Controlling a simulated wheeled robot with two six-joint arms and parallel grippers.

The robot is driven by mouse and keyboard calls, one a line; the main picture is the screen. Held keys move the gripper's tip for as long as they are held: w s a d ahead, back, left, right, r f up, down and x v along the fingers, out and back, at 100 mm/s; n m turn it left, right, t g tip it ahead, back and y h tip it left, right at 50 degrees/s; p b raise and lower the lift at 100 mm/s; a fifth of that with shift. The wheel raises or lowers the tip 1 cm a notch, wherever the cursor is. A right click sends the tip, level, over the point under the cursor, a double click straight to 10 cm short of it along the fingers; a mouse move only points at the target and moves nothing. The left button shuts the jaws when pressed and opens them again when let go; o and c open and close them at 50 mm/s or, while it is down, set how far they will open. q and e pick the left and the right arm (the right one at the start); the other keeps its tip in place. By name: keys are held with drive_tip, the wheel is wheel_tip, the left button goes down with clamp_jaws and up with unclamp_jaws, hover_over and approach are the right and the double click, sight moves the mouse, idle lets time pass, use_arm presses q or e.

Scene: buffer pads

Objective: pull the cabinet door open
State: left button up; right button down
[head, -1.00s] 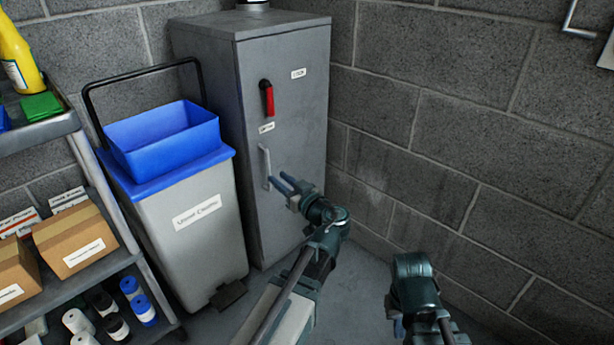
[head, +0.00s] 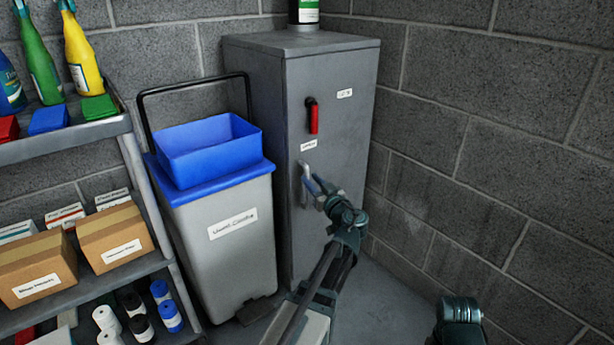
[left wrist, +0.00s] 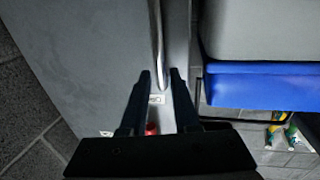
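The grey cabinet (head: 345,75) stands in the corner, and its door (head: 335,135) looks shut. A pale vertical bar handle (head: 305,185) is on the door's left side; it also shows in the left wrist view (left wrist: 157,40). A red lever (head: 313,118) hangs down above it. My left gripper (head: 312,186) is at the bar handle. In the left wrist view its fingers (left wrist: 162,74) are apart, with the handle's end between the tips and gaps visible beside it. My right gripper is out of view; only part of that arm shows at bottom right.
A grey bin (head: 225,245) with a blue lid and tub stands close to the cabinet's left. A shelf unit (head: 95,285) with boxes, rolls and bottles is further left. A block wall (head: 480,150) runs along the right. A bottle (head: 304,12) stands on the cabinet.

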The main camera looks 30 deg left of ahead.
sight(308, 176)
use_arm(q)
drive_tip(key=shift+x, duration=1.85)
drive_tip(key=shift+s, duration=0.1)
clamp_jaws()
